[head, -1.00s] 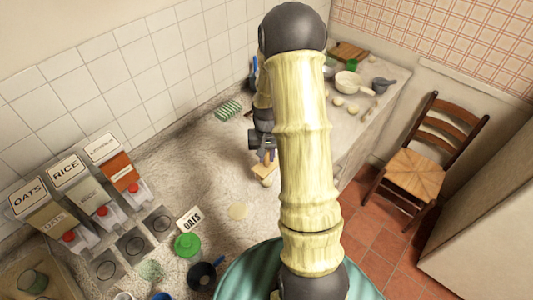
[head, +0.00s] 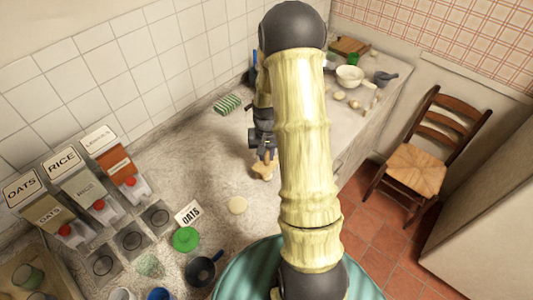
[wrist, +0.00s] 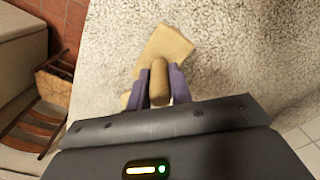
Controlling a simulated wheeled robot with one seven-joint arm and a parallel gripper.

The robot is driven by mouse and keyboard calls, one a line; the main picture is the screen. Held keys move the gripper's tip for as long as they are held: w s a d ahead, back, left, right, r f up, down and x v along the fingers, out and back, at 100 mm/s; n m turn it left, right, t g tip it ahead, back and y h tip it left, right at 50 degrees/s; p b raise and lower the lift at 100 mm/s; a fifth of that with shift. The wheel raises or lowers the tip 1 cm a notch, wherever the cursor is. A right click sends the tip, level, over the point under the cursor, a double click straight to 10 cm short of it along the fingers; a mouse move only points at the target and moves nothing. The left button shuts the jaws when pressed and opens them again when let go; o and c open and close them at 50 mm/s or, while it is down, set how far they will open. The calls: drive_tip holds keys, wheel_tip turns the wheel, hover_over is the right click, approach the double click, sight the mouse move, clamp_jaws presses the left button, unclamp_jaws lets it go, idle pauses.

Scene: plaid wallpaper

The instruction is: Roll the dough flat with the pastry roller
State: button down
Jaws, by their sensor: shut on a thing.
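My gripper (wrist: 160,85) is shut on the pastry roller's wooden handle (wrist: 159,80), which stands between the two purple fingers. The roller's broad tan head (wrist: 168,45) shows beyond the fingertips over the speckled counter. In the head view the roller (head: 264,170) hangs below my gripper (head: 263,152); I cannot tell whether it touches the counter. A pale, flat round piece that looks like the dough (head: 237,205) lies on the counter, in front and to the left of the roller, apart from it. The dough does not clearly show in the wrist view.
Dispensers (head: 118,165) line the left wall. A striped green cloth (head: 227,103) lies behind. A white bowl (head: 349,77) stands on the far counter.

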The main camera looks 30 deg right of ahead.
drive_tip(key=shift+f, duration=0.4)
drive_tip(key=shift+r, duration=0.1)
drive_tip(key=shift+w, duration=0.25)
